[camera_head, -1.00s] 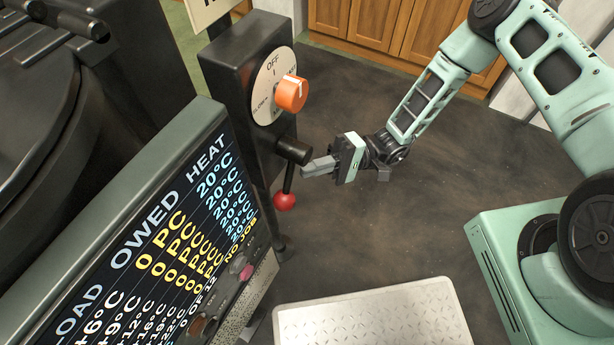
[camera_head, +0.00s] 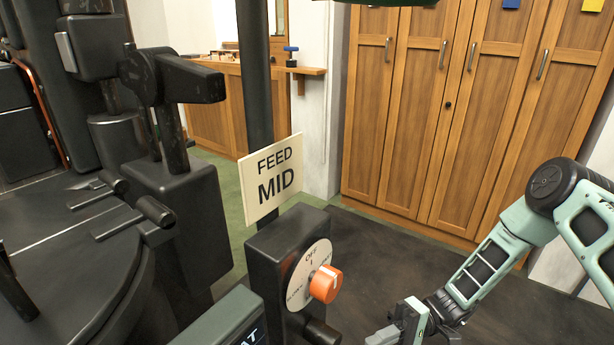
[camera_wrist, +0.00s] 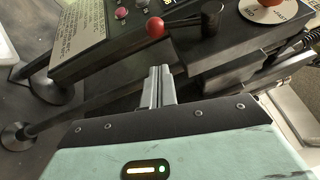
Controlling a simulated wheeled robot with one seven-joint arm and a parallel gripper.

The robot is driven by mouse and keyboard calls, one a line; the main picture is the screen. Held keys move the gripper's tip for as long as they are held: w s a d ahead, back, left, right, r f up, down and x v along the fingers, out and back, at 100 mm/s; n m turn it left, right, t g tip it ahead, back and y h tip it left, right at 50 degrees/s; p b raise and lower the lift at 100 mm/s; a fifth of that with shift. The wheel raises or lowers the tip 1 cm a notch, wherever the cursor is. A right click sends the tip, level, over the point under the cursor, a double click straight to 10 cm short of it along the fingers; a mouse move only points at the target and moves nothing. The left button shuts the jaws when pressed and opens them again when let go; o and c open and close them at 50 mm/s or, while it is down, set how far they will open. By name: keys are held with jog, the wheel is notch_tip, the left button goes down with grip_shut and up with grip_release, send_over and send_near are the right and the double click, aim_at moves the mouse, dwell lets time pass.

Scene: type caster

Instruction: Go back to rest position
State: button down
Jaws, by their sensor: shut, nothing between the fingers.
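My gripper (camera_head: 384,338) is at the bottom edge of the head view, at the end of my pale green arm, to the right of a black control box (camera_head: 290,245). In the wrist view my gripper's fingers (camera_wrist: 159,72) are together and empty. They point toward the lever with a red ball knob (camera_wrist: 155,27) on the machine, and I cannot tell the exact gap. The lever's black hub (camera_head: 322,333) shows at the bottom of the head view, and its red knob is out of that view.
The box carries an orange dial (camera_head: 326,284) and a "FEED MID" sign (camera_head: 270,178). Black machinery (camera_head: 180,220) fills the left. Wooden cabinets (camera_head: 440,120) stand at the back right. Dark floor (camera_head: 390,250) between box and cabinets is clear. The wrist view shows a panel with buttons (camera_wrist: 121,13).

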jog(key=s+r+n+t+h, duration=0.35)
jog(key=s+r+h, duration=0.35)
jog(key=r+h, duration=0.3)
jog(key=s+r+n+t+h, duration=0.2)
jog(key=s+r+t+h, duration=0.2)
jog(key=s+r+h, duration=0.55)
notch_tip(320, 180, up, 23)
jog(key=w+y+p, duration=0.2)
jog(key=p, duration=1.8)
jog(key=shift+w+a+m+p, duration=0.15)
jog(key=shift+m+p, duration=0.2)
jog(key=shift+p, duration=0.05)
